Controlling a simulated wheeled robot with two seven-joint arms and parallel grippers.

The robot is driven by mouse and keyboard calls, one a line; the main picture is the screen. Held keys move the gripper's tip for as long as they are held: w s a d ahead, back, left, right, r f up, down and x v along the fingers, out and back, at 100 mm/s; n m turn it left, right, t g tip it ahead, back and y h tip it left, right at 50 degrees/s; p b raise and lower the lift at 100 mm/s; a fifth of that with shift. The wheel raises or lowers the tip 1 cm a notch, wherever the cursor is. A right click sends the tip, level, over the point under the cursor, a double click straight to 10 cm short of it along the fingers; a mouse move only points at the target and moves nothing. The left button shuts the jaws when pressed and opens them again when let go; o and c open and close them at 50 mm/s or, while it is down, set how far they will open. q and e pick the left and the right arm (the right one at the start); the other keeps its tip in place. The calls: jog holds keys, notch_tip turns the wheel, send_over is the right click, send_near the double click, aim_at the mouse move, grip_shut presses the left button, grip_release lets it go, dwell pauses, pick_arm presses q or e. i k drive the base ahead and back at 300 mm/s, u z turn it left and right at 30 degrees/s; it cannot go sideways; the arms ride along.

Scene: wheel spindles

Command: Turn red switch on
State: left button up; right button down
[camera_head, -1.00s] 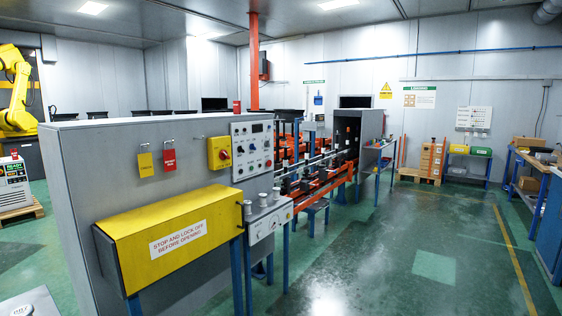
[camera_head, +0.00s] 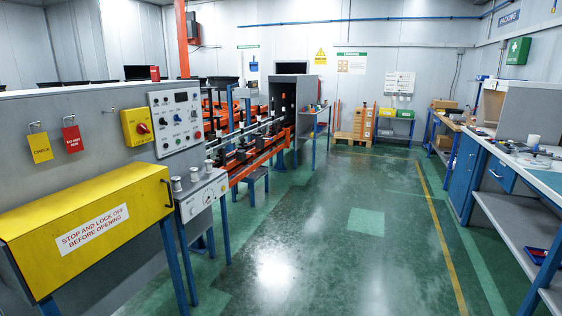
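A red rotary switch (camera_head: 143,128) sits on a yellow switch box (camera_head: 136,127) on the grey machine panel at the left. Its exact turned position is too small to tell. Beside it on the right is a grey control panel (camera_head: 177,122) with several small buttons and knobs. Neither of my grippers shows in the head view.
A yellow cover box (camera_head: 150,190) with a warning sign projects below the switch. A small grey console (camera_head: 203,197) stands beside it. A workbench (camera_head: 537,178) stands at the right. The green floor (camera_head: 312,255) between them is clear.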

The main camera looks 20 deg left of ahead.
aim_at(142, 128)
jog(key=z, duration=0.5)
jog(key=i, duration=2.2)
jog(key=u, duration=0.3)
jog(key=i, duration=1.1)
jog(key=u, duration=1.6)
jog(key=i, duration=0.85)
jog(key=u, duration=0.8)
